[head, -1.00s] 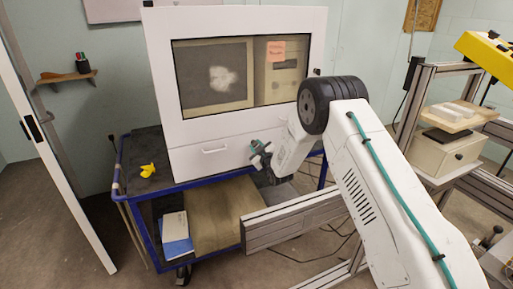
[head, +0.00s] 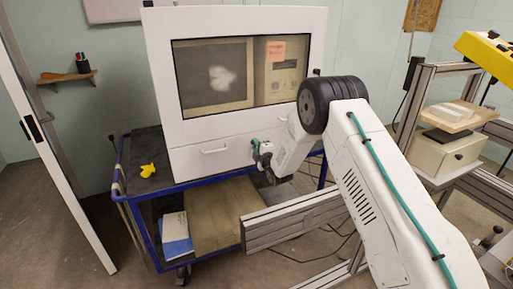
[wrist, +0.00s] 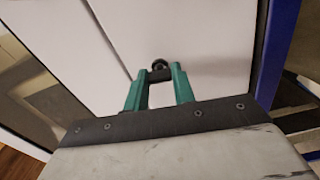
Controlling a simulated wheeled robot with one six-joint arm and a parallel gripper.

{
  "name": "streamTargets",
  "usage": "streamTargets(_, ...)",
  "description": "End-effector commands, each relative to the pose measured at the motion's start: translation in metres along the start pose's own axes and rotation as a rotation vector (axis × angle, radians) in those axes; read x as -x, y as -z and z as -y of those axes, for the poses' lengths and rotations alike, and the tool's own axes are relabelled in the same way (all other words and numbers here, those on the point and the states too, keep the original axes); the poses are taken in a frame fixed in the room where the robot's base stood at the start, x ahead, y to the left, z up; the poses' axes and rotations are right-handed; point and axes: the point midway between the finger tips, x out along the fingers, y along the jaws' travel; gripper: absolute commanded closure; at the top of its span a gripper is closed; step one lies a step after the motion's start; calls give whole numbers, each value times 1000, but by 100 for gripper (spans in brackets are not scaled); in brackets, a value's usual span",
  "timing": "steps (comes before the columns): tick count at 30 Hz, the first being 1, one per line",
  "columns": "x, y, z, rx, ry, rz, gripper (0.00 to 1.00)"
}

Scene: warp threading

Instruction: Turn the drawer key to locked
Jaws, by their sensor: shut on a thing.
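The white drawer front (head: 190,163) with a pale handle (head: 214,151) sits below the window of the white cabinet. The small dark drawer key (wrist: 159,65) shows in the wrist view at the drawer face, between the tips of my green fingers. My gripper (head: 255,148) is at the right part of the drawer front, and it also shows in the wrist view (wrist: 160,73), shut on the key. The fingers and wrist hide the key in the head view. Whether the key reads locked cannot be told.
The cabinet (head: 160,80) stands on a blue-framed cart (head: 150,190) with a yellow duck-like object (head: 148,171) on its left. A metal rail (head: 290,219) lies below my arm. A frame with boxes (head: 440,155) stands at right.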

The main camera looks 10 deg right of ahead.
Motion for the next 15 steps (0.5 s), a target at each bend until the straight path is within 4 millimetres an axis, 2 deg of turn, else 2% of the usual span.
streamTargets(6, 0, 0, 1, 90, 1, 0, 97)
streamTargets(15, 0, 0, 1, 133, 1, 0, 97)
